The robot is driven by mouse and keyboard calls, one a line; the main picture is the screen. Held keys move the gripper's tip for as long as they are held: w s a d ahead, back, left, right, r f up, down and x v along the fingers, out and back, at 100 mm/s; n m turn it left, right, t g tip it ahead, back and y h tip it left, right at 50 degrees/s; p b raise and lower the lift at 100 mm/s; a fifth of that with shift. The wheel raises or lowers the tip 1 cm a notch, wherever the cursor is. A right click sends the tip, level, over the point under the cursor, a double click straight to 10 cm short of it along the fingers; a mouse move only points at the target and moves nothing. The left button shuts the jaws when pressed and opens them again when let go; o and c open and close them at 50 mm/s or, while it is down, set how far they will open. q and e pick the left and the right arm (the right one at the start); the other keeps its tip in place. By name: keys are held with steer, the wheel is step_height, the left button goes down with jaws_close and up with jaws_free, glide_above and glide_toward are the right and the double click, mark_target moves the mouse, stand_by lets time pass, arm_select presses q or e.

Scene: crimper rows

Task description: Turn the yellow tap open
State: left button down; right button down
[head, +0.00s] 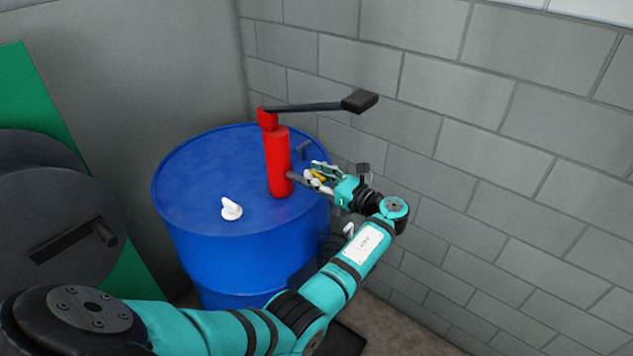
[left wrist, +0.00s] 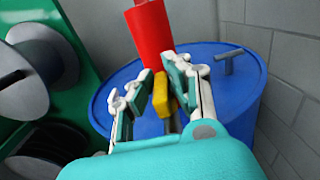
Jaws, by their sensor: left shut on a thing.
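The yellow tap (head: 319,176) is a small lever at the grey spout of a red hand pump (head: 279,162), which stands on a blue drum (head: 205,180). My left gripper (head: 316,174) is at the tap, just right of the pump, with its fingers around it. In the left wrist view the yellow tap (left wrist: 161,96) sits between the two fingers of my left gripper (left wrist: 152,92), below the red pump body (left wrist: 149,32). The gripper is shut on the tap. The fingers and wrist hide part of the tap and spout in the head view. My right gripper is not in view.
A black pump handle (head: 359,101) reaches right above my gripper. A white fitting (head: 231,209) and a grey stub (head: 304,150) are on the drum top. A block wall (head: 440,120) is close behind and right. Dark reels (head: 65,240) stand at left.

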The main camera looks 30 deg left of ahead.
arm_select(q)
steer(key=shift+n+g, duration=0.3)
steer(key=shift+g, duration=0.2)
steer(key=c, duration=1.3)
jaws_free()
steer(key=shift+d, duration=0.1)
steer(key=d, duration=1.1)
steer(key=shift+s+d, duration=0.4)
